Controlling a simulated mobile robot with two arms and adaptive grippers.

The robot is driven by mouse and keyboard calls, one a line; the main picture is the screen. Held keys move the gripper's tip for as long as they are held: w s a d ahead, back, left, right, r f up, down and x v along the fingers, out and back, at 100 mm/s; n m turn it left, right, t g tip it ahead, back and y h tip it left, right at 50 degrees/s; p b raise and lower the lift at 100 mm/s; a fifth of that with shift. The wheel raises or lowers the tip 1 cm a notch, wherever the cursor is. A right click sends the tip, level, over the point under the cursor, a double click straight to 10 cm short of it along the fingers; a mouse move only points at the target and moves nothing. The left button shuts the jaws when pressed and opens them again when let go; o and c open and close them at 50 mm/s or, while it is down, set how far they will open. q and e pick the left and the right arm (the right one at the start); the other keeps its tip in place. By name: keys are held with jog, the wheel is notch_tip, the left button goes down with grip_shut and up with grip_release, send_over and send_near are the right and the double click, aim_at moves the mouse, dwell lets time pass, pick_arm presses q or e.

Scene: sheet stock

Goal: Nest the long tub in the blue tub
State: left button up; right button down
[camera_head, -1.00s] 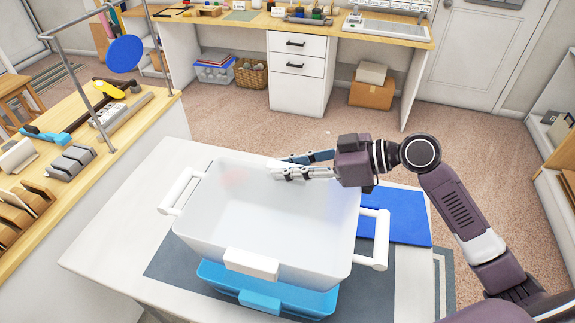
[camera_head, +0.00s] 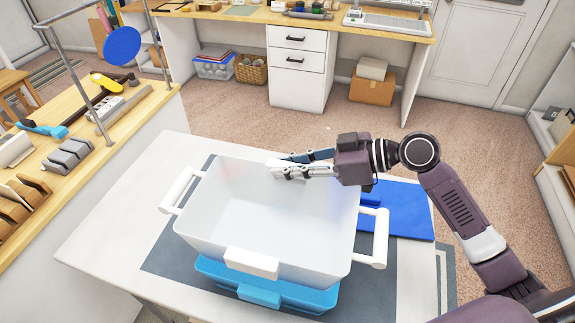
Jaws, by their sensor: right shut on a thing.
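The long tub (camera_head: 270,225) is translucent white with white handles at its ends and a white latch at the front. It sits over the blue tub (camera_head: 305,293); only the blue tub's lower front and its latch show beneath. I cannot tell how deep the long tub sits in it. My right gripper (camera_head: 285,168) is at the long tub's far rim, shut on it. My left gripper is not in view.
The tubs stand on a grey mat (camera_head: 165,255) on a white table (camera_head: 110,240). A blue flat panel (camera_head: 405,212) lies to the right. A wooden counter with tools (camera_head: 75,150) is at the left. The table's left part is clear.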

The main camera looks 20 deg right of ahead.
aim_at(287, 190)
jog(key=shift+f+b, duration=0.35)
jog(key=shift+f, duration=0.1)
dwell(0.3)
jog(key=shift+f+b, duration=0.55)
jog(key=shift+f, duration=0.05)
jog(key=shift+f+b, duration=1.05)
jog(key=shift+f, duration=0.4)
jog(key=shift+f+b, duration=1.1)
jog(key=shift+f, duration=0.1)
